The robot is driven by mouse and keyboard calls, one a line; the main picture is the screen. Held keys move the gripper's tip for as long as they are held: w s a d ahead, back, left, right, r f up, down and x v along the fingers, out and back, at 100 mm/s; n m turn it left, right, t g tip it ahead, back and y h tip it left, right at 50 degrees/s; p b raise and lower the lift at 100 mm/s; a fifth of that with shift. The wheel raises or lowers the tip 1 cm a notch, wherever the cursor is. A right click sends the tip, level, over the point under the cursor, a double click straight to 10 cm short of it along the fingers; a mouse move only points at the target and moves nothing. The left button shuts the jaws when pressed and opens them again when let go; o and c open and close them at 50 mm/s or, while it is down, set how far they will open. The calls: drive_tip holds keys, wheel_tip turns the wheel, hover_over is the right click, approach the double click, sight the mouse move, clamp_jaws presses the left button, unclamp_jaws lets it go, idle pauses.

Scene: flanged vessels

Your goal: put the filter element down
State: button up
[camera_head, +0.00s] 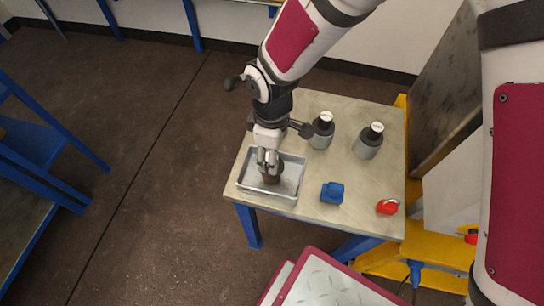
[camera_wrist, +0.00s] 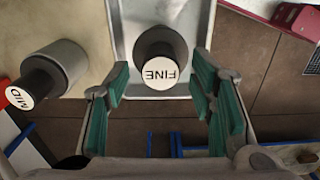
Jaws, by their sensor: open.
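The filter element (camera_wrist: 160,45) has a dark cylindrical body and a white end disc marked FINE. It stands in the shallow metal tray (camera_wrist: 122,30), seen nearly end-on in the wrist view. In the head view the tray (camera_head: 243,188) is at the table's left front corner, and the element (camera_head: 272,179) is partly hidden below my gripper (camera_head: 268,162). My gripper also shows in the wrist view (camera_wrist: 162,78), its green-padded fingers spread wide on either side of the element, with visible gaps.
Two grey vessels with black necks and white tops, (camera_head: 321,131) and (camera_head: 368,142), stand behind and right of the tray; one (camera_wrist: 62,65) reads MID. A blue block (camera_head: 332,192) and a red item (camera_head: 387,206) lie along the front. Bare table (camera_head: 345,168) lies between.

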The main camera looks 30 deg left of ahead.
wheel_tip(320, 180, up, 9)
drive_tip(key=shift+b, duration=0.3)
drive_tip(key=w+d+r+m+t, duration=0.1)
drive_tip(key=w+d+r+m, duration=0.35)
drive_tip(key=d+r, duration=0.4)
drive_tip(key=w+d+r+m+t, duration=0.25)
drive_tip(key=d+r+m, duration=0.3)
drive_tip(key=d, duration=0.65)
drive_tip(key=s+d+r+m+t, duration=0.1)
drive_tip(key=s+d+r+m, duration=0.2)
drive_tip(key=d, duration=0.6)
drive_tip(key=s+d+r+m+t, duration=0.1)
drive_tip(key=s+d+r+m, duration=0.3)
drive_tip(key=s+d+m, duration=0.2)
drive_tip(key=shift+d+m, duration=1.2)
drive_tip(key=shift+d, duration=0.65)
drive_tip(key=shift+s, duration=0.1)
